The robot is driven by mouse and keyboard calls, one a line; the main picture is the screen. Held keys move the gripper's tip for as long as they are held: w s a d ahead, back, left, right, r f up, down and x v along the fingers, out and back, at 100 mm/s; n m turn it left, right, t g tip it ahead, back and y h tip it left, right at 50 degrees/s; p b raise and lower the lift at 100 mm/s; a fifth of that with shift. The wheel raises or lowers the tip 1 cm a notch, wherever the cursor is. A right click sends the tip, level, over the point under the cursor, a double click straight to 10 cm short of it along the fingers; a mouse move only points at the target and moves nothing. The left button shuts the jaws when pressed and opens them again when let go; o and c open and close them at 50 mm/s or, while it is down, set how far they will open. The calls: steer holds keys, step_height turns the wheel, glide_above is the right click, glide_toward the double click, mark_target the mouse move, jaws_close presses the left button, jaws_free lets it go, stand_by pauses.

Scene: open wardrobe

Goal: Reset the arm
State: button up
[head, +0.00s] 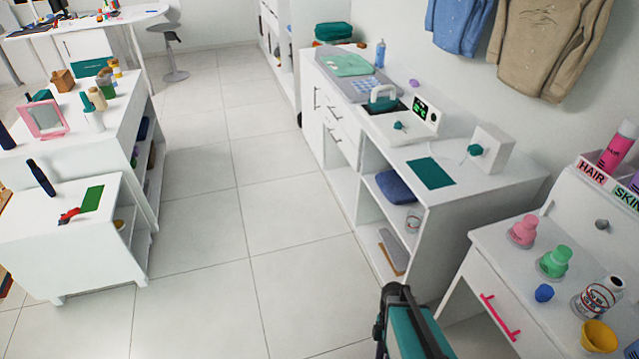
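Part of my own arm, teal with a dark end (397,296), rises from the bottom edge of the head view, right of centre. It stands over the floor in front of the white shelf unit. No gripper fingers show, so I cannot see whether my gripper is open or holds anything.
A white shelf unit (450,190) with devices on top stands to the right. White tables stand left. The tiled floor (230,200) between is clear.

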steer(key=s+a+f+m, duration=0.1)
steer(key=s+m, duration=0.2)
steer(key=m, duration=0.6)
steer(key=s+a+f+m+h, duration=0.1)
steer(key=s+m, duration=0.3)
steer(key=m, duration=0.5)
steer(key=shift+s+a+f+b, duration=0.2)
steer(key=shift+f+b, duration=0.25)
steer(key=shift+f, duration=0.35)
steer(key=c, duration=0.7)
steer(key=shift+c, duration=0.4)
